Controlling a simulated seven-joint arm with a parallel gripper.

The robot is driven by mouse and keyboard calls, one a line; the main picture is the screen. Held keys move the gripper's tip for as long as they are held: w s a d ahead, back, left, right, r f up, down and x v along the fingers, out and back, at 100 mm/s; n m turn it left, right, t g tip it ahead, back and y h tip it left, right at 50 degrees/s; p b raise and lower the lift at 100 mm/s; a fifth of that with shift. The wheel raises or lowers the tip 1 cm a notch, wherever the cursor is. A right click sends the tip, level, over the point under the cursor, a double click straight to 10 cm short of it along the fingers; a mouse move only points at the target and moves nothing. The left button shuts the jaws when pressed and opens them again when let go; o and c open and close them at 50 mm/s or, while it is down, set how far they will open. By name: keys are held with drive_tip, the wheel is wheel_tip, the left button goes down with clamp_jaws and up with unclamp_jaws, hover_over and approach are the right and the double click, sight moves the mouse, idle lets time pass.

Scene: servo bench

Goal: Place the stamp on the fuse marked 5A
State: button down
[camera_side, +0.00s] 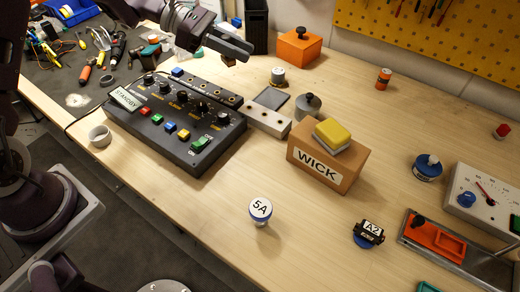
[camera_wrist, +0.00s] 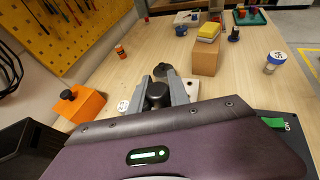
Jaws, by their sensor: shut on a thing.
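My gripper (camera_side: 240,50) is raised above the back of the bench, behind the black control box. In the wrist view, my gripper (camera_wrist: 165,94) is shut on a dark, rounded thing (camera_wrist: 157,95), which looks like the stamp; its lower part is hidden. The fuse marked 5A (camera_side: 260,210) stands upright on bare wood at the front middle, with a round white labelled top and a blue band. It also shows at the right of the wrist view (camera_wrist: 274,60), well apart from my gripper.
A cardboard WICK box (camera_side: 325,173) with a yellow sponge (camera_side: 332,133) on top stands between my gripper's area and the front right. The black control box (camera_side: 180,135), a grey knobbed weight (camera_side: 307,106) and an orange knobbed block (camera_side: 297,48) are nearby. Wood around the 5A fuse is clear.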

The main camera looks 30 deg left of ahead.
drive_tip(key=s+d+r+m+g+h, duration=0.1)
drive_tip(key=s+d+m+g, duration=0.15)
drive_tip(key=s+d, duration=0.4)
drive_tip(key=s+d+r+m+g, duration=0.1)
drive_tip(key=s+d+m+g, duration=0.2)
drive_tip(key=d, duration=0.6)
drive_tip(key=r+m+g+y, duration=0.1)
drive_tip(key=m+g, duration=0.2)
drive_tip(key=g, duration=0.1)
hover_over(261, 215)
drive_tip(key=w+d, duration=0.1)
wheel_tip(261, 215, down, 10)
drive_tip(key=s, duration=0.1)
drive_tip(key=shift+d, duration=0.4)
drive_tip(key=shift+g, duration=0.25)
drive_tip(key=c, duration=1.2)
unclamp_jaws()
drive_tip(key=shift+c, duration=0.2)
